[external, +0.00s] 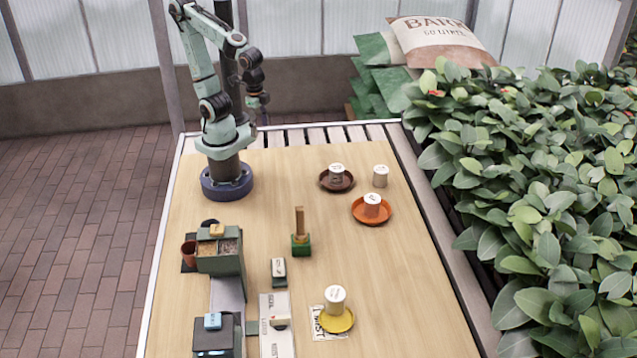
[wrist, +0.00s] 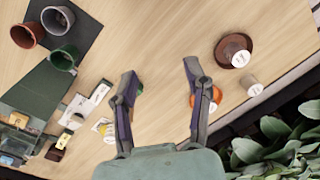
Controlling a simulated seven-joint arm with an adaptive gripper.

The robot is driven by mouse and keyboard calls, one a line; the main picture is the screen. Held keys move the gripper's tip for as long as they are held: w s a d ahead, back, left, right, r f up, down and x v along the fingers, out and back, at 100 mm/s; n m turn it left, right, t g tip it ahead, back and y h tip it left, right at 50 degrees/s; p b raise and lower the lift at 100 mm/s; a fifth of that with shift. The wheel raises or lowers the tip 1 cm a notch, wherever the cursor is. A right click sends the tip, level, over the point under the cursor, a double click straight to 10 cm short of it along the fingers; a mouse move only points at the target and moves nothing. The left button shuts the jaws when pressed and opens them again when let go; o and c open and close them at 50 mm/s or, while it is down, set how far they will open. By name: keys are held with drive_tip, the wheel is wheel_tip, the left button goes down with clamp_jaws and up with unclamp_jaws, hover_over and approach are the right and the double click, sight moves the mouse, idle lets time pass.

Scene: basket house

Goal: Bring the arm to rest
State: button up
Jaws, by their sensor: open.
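My arm stands at the back left of the wooden table (external: 330,235) in the external view, folded upward. My gripper (external: 262,108) hangs high over the back edge of the table, well apart from the things on it. In the wrist view the two fingers of my gripper (wrist: 160,70) are spread wide, with only bare table seen between their tips. The gripper holds nothing.
A brown saucer (external: 324,184), an orange saucer (external: 386,217) and a yellow saucer (external: 346,323) bear white-topped cups. Another cup (external: 380,177) stands alone. A green block with a wooden post (external: 300,240) is mid-table. Leafy plants (external: 560,190) line the right side.

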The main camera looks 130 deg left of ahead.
drive_tip(key=shift+m, duration=0.7)
drive_tip(key=s, duration=0.2)
drive_tip(key=s+f, duration=0.1)
drive_tip(key=s, duration=0.1)
drive_tip(key=shift+a+f, duration=0.1)
drive_tip(key=shift+a, duration=0.25)
